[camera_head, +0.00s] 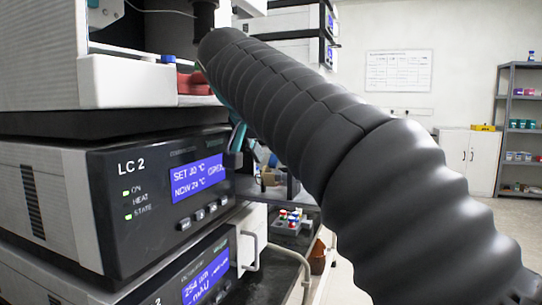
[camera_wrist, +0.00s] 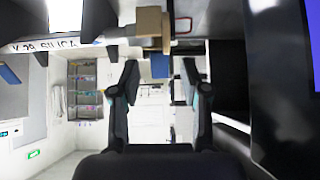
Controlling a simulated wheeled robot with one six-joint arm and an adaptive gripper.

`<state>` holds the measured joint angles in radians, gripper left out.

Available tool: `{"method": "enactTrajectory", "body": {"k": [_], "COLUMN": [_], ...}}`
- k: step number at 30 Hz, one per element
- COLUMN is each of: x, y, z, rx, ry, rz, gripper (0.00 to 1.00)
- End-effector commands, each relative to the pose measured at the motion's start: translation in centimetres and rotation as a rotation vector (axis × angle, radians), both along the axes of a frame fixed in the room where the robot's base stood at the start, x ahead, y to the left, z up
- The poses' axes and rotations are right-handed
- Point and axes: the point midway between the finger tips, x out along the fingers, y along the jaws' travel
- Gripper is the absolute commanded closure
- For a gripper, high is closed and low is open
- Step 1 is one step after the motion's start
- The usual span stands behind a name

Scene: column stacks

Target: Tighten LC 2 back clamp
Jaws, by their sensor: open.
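The LC 2 unit (camera_head: 150,185) stands at the left in the head view, with a lit blue display reading a set and a current temperature. My gripper (camera_head: 238,150) is mostly hidden behind my arm, near the right front edge of that unit. In the wrist view my gripper (camera_wrist: 158,80) is open, with a clear gap between its two dark fingers and nothing held. Beyond the fingers, at the top, is a tan block (camera_wrist: 150,22) with a small blue part below it. I cannot tell whether this belongs to the back clamp. No clamp is clearly recognisable.
A label reading "K 29 SILICA" (camera_wrist: 45,45) shows at upper left in the wrist view. A red object (camera_head: 195,83) sits above LC 2. A vial rack (camera_head: 290,224) and a rail (camera_head: 303,275) lie right of the stack. Shelves (camera_head: 522,130) stand far right beyond open floor.

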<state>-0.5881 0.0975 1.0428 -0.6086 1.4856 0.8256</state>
Motion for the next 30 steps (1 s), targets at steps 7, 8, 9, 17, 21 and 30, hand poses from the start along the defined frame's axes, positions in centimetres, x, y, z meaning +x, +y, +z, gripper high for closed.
{"method": "enactTrajectory", "body": {"k": [7,8,9,17,21,30], "x": [0.62,0.62,0.62,0.61,0.61,0.44], "y": [-0.24,-0.24,-0.23,-0.22,-0.22,-0.16], "z": [-0.68,-0.68,-0.68,-0.66,-0.66,-0.96], "rx": [0.000,0.001,0.001,0.001,0.001,-0.013], "ry": [0.000,0.000,0.000,0.000,0.000,-0.036], "rz": [0.000,0.001,0.001,0.001,0.001,0.001], "gripper": [0.54,0.54,0.54,0.89,1.00,1.00]}}
